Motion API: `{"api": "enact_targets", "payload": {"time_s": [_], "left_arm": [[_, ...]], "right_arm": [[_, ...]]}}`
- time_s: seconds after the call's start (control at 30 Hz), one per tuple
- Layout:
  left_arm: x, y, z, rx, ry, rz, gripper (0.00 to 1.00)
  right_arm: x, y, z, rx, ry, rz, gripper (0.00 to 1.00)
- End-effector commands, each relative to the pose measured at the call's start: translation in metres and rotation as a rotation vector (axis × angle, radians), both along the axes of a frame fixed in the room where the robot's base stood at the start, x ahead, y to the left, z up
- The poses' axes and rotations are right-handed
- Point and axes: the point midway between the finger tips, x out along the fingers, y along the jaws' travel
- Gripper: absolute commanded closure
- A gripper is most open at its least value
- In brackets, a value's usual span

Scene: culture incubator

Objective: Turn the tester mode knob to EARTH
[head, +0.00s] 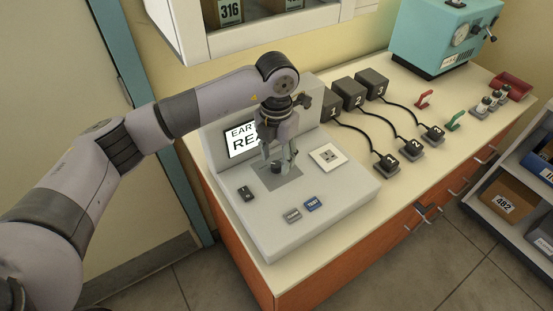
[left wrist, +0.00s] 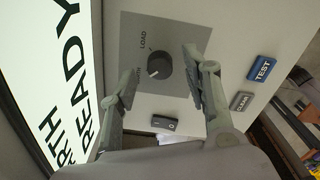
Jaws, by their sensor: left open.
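The tester (head: 335,195) is a pale console on the bench. Its black mode knob (left wrist: 159,65) sits on a grey plate, with a LOAD label above left and a partly hidden label ending in "TH" below left. A pale mark shows on the knob's lower-left side. My left gripper (left wrist: 161,72) is open, its fingers on either side of the knob; contact is not clear. In the head view the left gripper (head: 279,163) points down over the plate. The screen (head: 242,140) is partly hidden; READY shows in the wrist view. My right gripper is not in view.
A blue TEST button (head: 312,204), a grey CLEAR button (head: 292,215) and a black rocker switch (head: 245,193) lie near the knob. A socket (head: 328,157) is to its right. Numbered black adapters (head: 348,92) with cables and a teal device (head: 445,38) stand farther along the bench.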

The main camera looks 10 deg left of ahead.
Motion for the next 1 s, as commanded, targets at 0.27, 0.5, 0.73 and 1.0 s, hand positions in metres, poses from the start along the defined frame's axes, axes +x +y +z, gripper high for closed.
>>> {"api": "enact_targets", "payload": {"time_s": [0.27, 0.5, 0.73, 1.0], "left_arm": [[0.001, 0.0, 0.062, -0.001, -0.006, -0.001, 0.56], [0.001, 0.0, 0.096, 0.0, -0.003, 0.0, 0.56], [0.0, 0.0, 0.104, 0.001, 0.0, -0.001, 0.56], [0.0, 0.0, 0.104, 0.001, 0.0, -0.001, 0.56]], "right_arm": [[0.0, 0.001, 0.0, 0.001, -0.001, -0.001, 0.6], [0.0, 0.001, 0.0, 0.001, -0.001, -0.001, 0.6], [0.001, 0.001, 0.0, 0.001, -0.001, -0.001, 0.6], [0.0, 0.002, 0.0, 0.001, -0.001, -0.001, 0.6]]}}
